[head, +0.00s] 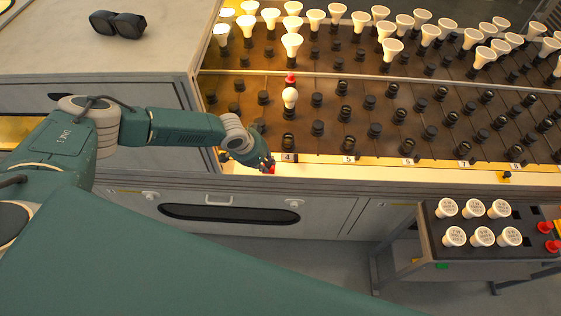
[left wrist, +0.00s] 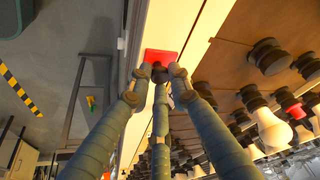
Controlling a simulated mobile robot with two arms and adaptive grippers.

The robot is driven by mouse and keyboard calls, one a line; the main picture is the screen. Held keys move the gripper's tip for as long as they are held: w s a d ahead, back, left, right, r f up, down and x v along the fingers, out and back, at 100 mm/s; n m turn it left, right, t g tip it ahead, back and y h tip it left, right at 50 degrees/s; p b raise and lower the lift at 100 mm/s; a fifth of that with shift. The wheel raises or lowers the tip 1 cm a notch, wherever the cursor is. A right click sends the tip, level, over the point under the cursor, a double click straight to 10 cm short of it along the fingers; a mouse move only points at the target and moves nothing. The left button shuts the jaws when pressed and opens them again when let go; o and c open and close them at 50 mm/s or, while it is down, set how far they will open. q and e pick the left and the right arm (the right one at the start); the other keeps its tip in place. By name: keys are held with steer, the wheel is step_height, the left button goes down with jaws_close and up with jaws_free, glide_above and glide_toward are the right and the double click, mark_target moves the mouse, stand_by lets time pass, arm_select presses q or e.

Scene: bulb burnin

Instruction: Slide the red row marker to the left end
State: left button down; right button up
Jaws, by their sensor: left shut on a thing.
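The red row marker (head: 271,169) is at the pale front rail (head: 350,172), just left of the label 4. Most of it is hidden behind my left gripper (head: 266,164) in the head view. In the left wrist view the marker (left wrist: 159,56) is a red square plate with a dark knob, lying on the pale strip. The fingers of my left gripper (left wrist: 160,75) are closed around the knob. My right gripper is not in view.
A white bulb (head: 290,97) stands among dark sockets behind the rail, with a red piece (head: 291,79) by it. Several bulbs fill the back rows. A stand (head: 425,240) with several bulbs is at lower right. Dark goggles (head: 118,24) lie on the cabinet top.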

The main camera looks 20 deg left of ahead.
arm_select(q)
steer(key=a, duration=0.2)
steer(key=shift+s+a+r, duration=0.15)
steer(key=shift+s+a, duration=0.05)
steer(key=shift+a, duration=0.1)
steer(key=shift+d, duration=0.15)
steer(key=c, duration=1.9)
jaws_free()
steer(key=shift+w, duration=0.1)
steer(key=o, duration=0.3)
steer(key=v, duration=1.2)
steer(key=shift+o, duration=0.2)
